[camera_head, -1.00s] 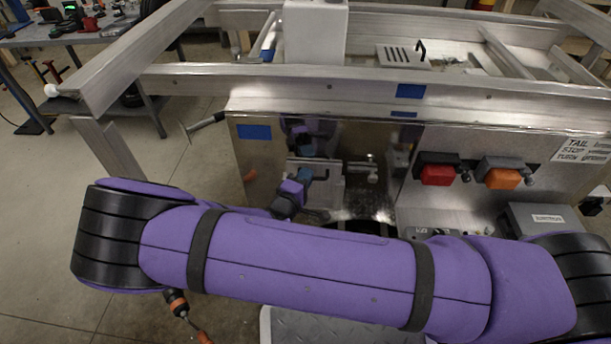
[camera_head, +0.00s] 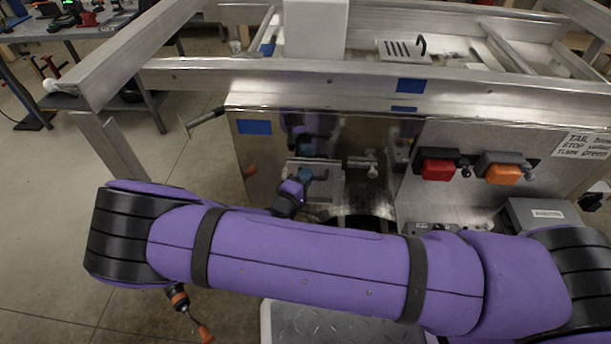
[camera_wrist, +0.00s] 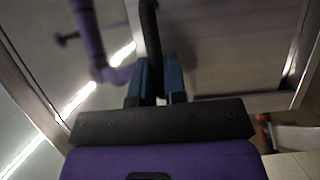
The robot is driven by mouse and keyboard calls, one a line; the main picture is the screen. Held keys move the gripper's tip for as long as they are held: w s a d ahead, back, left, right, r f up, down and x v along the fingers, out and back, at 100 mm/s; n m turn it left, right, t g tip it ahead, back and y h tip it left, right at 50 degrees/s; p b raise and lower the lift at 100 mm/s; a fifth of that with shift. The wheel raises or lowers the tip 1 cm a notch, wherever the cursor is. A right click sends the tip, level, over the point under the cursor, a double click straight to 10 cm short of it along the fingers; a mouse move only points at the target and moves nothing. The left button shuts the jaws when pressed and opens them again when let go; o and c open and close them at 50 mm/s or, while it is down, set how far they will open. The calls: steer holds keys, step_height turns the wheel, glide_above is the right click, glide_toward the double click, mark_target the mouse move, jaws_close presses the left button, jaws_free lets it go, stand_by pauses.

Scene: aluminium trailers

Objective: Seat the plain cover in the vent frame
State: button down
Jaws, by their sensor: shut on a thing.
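My gripper (camera_wrist: 157,80) is shut on a black handle (camera_wrist: 151,35), which stands between its blue fingers in the wrist view. The handle appears to belong to a plain grey plate, the plain cover (camera_wrist: 225,45), behind it. In the head view my gripper (camera_head: 304,176) is small and partly behind my purple arm. A pale metal plate (camera_head: 329,188) shows beside it, in front of the shiny steel panel. I cannot clearly pick out the vent frame, nor tell whether the plate touches the panel. My arm hides the lower part of this area.
A slotted plate (camera_head: 404,51) with a black handle lies on top of the trailer. A red lamp (camera_head: 438,170) and an orange lamp (camera_head: 502,174) stick out at the right, above a grey box (camera_head: 541,216). A metal rail (camera_head: 300,78) crosses above the panel. Floor is open at left.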

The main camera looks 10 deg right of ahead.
steer(key=shift+f, duration=0.7)
steer(key=c, duration=1.1)
jaws_free()
steer(key=shift+s, duration=0.1)
steer(key=v, duration=1)
steer(key=shift+s+a, duration=0.25)
